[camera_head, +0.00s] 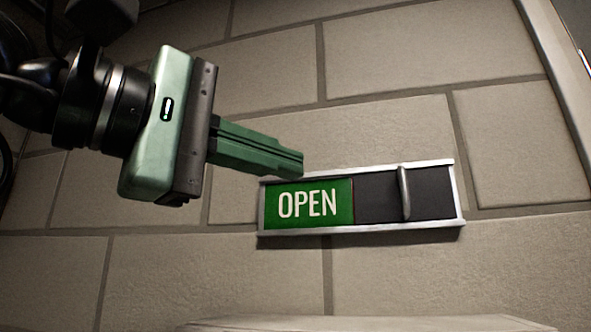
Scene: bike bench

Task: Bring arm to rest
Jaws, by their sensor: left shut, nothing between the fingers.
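My left gripper (300,163) comes in from the left, with a green and dark grey body and green fingers. Its fingers are shut together with nothing between them. The fingertips are at the upper edge of a sliding sign (305,205) on the wall; I cannot tell whether they touch it. The sign has a silver frame, a green panel reading OPEN at its left, a dark part at its right and an upright silver handle (404,192) right of the middle. My right gripper is not in view.
The wall (420,50) is of large beige blocks. A light-coloured upright frame (560,75) runs along the right edge. The top of a pale surface (370,324) shows at the bottom. The wall around the sign is bare.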

